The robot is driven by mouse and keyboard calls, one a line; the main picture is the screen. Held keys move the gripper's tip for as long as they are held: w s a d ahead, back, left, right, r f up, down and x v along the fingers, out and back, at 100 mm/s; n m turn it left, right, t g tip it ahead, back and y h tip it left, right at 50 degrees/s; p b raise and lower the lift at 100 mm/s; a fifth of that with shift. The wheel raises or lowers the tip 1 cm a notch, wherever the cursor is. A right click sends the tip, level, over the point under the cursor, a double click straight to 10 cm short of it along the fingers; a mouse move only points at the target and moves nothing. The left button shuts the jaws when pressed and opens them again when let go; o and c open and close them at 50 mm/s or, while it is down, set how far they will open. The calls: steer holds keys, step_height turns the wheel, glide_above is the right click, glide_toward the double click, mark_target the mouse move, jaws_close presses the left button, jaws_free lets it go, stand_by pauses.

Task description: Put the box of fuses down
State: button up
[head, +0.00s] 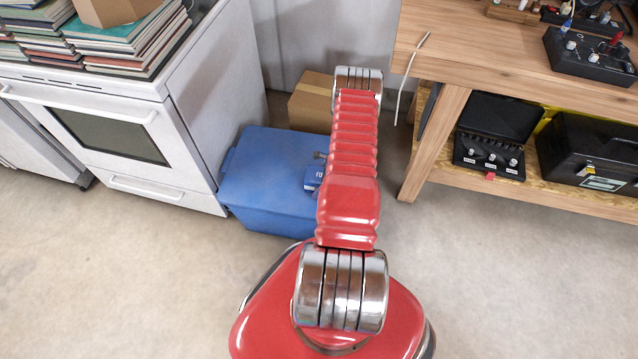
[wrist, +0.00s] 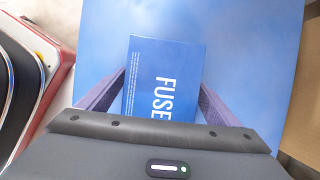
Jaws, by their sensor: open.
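The box of fuses (wrist: 165,62) is a dark blue box with white "FUSE" lettering. In the wrist view it lies between the two fingers of my gripper (wrist: 162,84), which is open, with a finger on each side. Small gaps seem to show beside the box. The box appears to lie on the lid of the blue bin (wrist: 245,45). In the head view, part of the box (head: 312,178) shows on the bin (head: 262,165) just left of my red arm. My arm hides the rest of the box and most of my gripper there.
A cardboard box (head: 308,108) stands behind the bin. A white stove (head: 190,110) with stacked books (head: 120,35) is at left. A wooden workbench (head: 480,65) with black cases (head: 590,150) on its lower shelf is at right. The floor in front is clear.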

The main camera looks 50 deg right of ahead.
steer(key=v, duration=1.2)
steer(key=shift+w+r, duration=0.1)
steer(key=shift+r, duration=0.05)
stand_by(0.5)
